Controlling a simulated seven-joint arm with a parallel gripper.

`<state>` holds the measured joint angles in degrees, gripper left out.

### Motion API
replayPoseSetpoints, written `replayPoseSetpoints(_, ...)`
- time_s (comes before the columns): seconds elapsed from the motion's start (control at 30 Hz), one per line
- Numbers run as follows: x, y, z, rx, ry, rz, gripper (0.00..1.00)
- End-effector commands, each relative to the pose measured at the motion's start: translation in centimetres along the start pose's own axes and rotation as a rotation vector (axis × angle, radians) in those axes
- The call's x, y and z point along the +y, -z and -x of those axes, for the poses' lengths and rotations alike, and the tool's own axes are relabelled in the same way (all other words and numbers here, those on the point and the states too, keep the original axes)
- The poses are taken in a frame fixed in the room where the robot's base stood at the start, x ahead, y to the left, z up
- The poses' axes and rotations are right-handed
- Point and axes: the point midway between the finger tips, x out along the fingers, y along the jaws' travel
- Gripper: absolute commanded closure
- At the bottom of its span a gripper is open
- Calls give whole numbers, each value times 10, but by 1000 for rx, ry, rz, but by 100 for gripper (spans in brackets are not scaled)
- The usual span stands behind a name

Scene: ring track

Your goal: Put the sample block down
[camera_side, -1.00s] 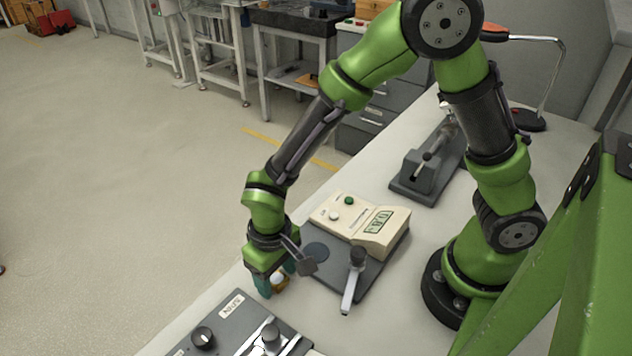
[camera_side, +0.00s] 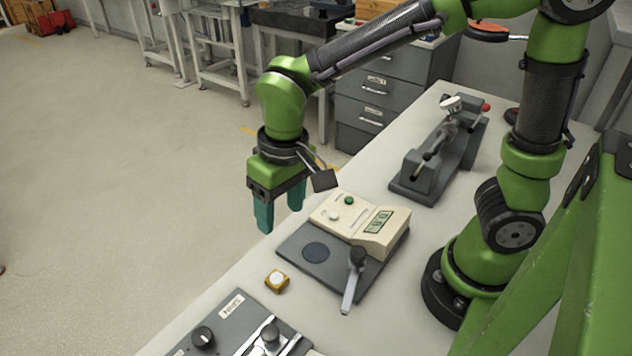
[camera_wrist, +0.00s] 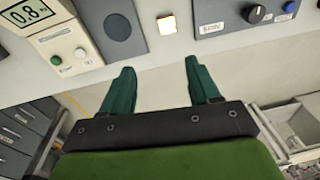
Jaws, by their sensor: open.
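The sample block (camera_side: 277,281) is a small yellow block with a pale round top. It rests on the light table between the grey plate of the cream meter and the control panel at the front. In the wrist view the block (camera_wrist: 167,25) lies beyond the fingertips. My gripper (camera_side: 279,226) is open and empty, raised well above the table near its left edge, apart from the block. Its two teal fingers (camera_wrist: 158,78) show a clear gap in the wrist view.
The cream meter (camera_side: 362,222) with a green display sits on a dark grey plate (camera_side: 296,262) with a dark disc and a lever (camera_side: 354,280). A knobbed "SPIN" panel (camera_side: 222,335) is at the front. A grey clamp fixture (camera_side: 438,165) stands farther back.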

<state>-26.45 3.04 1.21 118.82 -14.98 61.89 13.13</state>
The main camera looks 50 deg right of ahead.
Motion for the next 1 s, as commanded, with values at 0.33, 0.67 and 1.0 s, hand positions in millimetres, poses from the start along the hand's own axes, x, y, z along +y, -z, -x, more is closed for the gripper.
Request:
replayPoseSetpoints(0.33,99,-30,87,363,191,-214,39)
replayPoseSetpoints(0.67,127,-50,102,525,224,-278,39)
replayPoseSetpoints(1.0,126,-50,102,525,224,-278,39)
